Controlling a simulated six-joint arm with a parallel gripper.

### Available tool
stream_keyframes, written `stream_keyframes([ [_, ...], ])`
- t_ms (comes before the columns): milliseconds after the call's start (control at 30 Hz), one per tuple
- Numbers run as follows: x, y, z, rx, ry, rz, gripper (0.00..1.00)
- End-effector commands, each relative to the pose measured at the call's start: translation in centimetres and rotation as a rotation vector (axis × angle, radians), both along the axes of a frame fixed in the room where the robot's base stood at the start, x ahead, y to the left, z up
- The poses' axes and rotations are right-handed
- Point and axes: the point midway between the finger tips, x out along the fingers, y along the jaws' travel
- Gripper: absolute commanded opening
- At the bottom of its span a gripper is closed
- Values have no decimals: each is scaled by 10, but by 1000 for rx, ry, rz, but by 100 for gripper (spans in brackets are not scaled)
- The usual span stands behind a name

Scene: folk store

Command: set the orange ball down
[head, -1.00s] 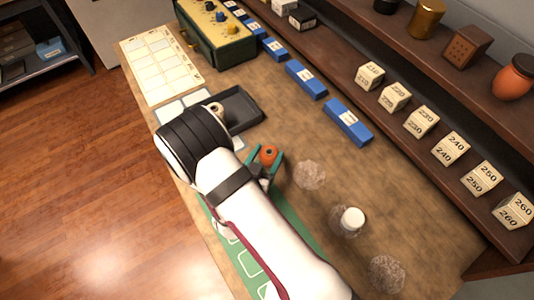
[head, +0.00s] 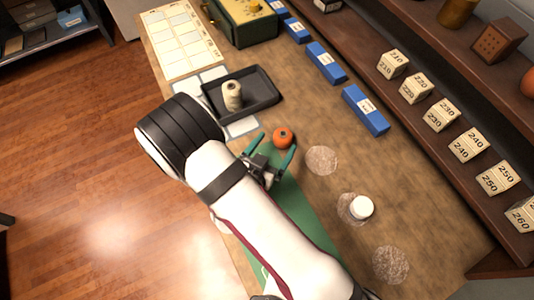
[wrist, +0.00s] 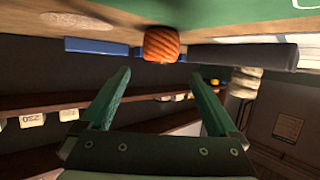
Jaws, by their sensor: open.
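The orange ball (head: 282,138) rests on the wooden worktop, close to the far end of the green mat (head: 312,212). In the wrist view the ball (wrist: 161,44) looks ribbed and sits just beyond my fingertips, with a gap to both fingers. My gripper (head: 278,143) is open and empty, its two green fingers spread and pointing at the ball. In the wrist view my gripper (wrist: 160,73) has nothing between its fingers.
A dark tray (head: 268,103) holding a cream spool (head: 232,95) lies left of the ball. A round pale patch (head: 321,160) and a white-capped item (head: 361,207) are to the right. Blue blocks (head: 366,109) line the back below shelves with numbered cubes (head: 393,64).

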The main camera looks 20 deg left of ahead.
Motion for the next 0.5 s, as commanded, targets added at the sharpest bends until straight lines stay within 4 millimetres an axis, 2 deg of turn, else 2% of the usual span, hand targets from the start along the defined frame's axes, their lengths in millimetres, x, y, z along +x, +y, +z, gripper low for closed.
stream_keyframes([
  [100,-32,7,12,2,0,8,95],
  [200,-53,9,20,2,-1,7,95],
  [333,-67,10,25,1,0,2,95],
  [500,-69,9,26,15,14,-8,95],
])
